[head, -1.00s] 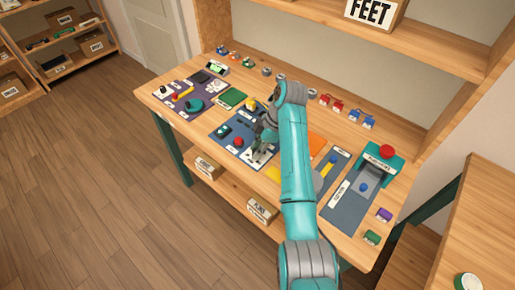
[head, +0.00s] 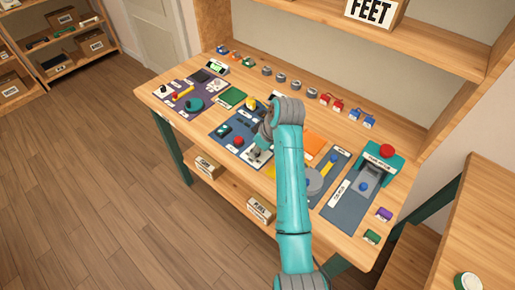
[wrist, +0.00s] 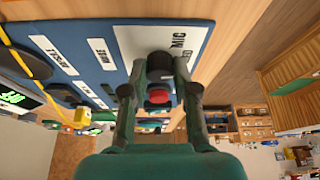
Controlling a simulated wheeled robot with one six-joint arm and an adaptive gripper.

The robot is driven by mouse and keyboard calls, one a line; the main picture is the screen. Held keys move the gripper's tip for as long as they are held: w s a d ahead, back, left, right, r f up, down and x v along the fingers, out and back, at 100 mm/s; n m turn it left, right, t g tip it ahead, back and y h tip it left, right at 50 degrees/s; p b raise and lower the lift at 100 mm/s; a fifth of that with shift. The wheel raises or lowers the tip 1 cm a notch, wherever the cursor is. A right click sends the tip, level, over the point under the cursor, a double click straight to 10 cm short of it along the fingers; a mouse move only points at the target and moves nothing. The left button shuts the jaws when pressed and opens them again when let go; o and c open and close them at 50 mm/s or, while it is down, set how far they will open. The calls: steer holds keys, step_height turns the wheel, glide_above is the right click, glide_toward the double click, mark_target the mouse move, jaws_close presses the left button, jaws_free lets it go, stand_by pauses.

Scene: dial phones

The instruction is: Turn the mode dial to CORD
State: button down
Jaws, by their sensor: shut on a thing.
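The mode dial (wrist: 160,61) is a dark round knob on a white plate (wrist: 130,40) of the blue panel, seen in the wrist view. The word MIC is readable on the plate to its right; a smaller marking beside it is not legible. My gripper (wrist: 160,68) has a finger on either side of the knob and is shut on it. The dial's pointer and setting cannot be made out. In the head view my gripper (head: 257,150) is small and partly hidden by my arm, over the white plate (head: 262,165).
A red button (wrist: 158,97) shows between my fingers, beyond the knob. A yellow piece (wrist: 82,118) and cable lie left in the wrist view. In the head view, a purple panel (head: 172,105) stands left and a teal device with a red button (head: 387,151) right.

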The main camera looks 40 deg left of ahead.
mark_target(264, 160)
steer(key=shift+m, duration=0.5)
steer(key=c, duration=0.9)
jaws_free()
steer(key=shift+r, duration=0.1)
steer(key=v, duration=0.7)
steer(key=shift+s+d+r, duration=0.1)
steer(key=shift+d+r, duration=0.05)
